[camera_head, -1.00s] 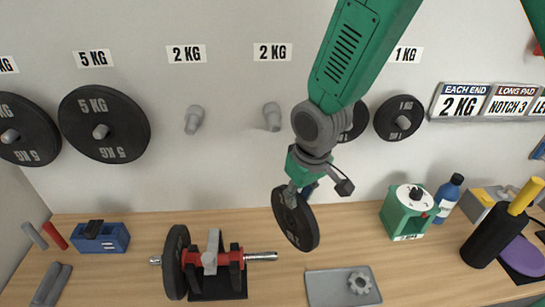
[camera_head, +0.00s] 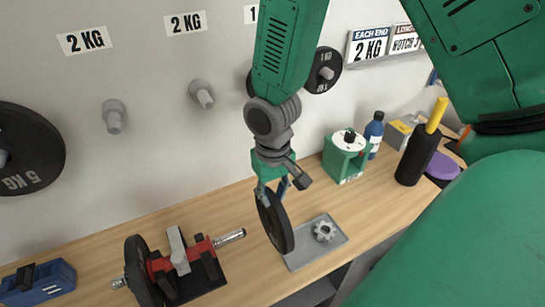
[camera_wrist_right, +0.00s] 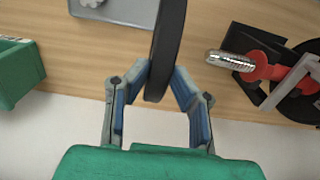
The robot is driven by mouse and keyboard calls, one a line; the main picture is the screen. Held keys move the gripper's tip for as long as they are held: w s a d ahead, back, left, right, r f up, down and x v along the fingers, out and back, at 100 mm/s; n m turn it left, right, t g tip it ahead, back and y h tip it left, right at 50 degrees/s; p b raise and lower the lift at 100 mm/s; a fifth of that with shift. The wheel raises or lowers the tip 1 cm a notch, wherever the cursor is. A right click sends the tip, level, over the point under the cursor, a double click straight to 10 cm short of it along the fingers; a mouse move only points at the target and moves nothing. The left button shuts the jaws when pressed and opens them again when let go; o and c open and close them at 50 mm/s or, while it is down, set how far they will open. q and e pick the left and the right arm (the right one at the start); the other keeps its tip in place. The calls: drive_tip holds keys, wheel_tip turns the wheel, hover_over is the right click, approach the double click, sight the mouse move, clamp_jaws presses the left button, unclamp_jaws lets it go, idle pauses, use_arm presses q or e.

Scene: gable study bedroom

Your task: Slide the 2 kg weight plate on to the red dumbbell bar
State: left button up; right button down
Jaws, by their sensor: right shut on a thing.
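My right gripper (camera_head: 271,186) is shut on the rim of a black weight plate (camera_head: 276,224). The plate hangs upright below it, right of the bar's free end and apart from it. In the right wrist view the plate (camera_wrist_right: 168,45) shows edge-on between the fingers (camera_wrist_right: 160,85). The red dumbbell bar (camera_head: 203,248) lies in a black stand with a grey lever over it. Its bare silver right end (camera_head: 230,237) points toward the plate; in the right wrist view this end (camera_wrist_right: 230,60) lies right of the plate. Another black plate (camera_head: 137,268) is on the bar's left end. My left gripper is not in view.
A grey tray (camera_head: 300,262) with a grey star-shaped nut (camera_head: 325,231) lies below and right of the held plate. A green box with a dial (camera_head: 345,158), a blue bottle (camera_head: 374,130) and a black cylinder (camera_head: 416,156) stand farther right. Two empty pegs (camera_head: 112,118) are on the wall.

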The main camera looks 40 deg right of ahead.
drive_tip(key=shift+w+a, duration=0.1)
drive_tip(key=shift+a, duration=0.15)
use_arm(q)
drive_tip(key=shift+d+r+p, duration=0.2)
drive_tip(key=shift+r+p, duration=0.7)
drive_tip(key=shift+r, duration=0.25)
use_arm(e)
drive_tip(key=shift+w+a+r, duration=0.1)
drive_tip(key=shift+w+a, duration=0.05)
drive_tip(key=shift+a, duration=0.65)
drive_tip(key=shift+w+a, duration=0.2)
drive_tip(key=shift+a, duration=0.55)
drive_tip(key=shift+w+a+r, duration=0.1)
drive_tip(key=shift+w+a, duration=0.05)
drive_tip(key=shift+a, duration=0.65)
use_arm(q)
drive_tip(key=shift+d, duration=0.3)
use_arm(e)
drive_tip(key=shift+d+f, duration=0.15)
drive_tip(key=shift+d, duration=0.2)
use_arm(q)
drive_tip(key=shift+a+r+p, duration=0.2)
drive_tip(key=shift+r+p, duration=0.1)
use_arm(e)
drive_tip(key=shift+a, duration=0.25)
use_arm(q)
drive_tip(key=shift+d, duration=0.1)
use_arm(e)
drive_tip(key=shift+d, duration=0.15)
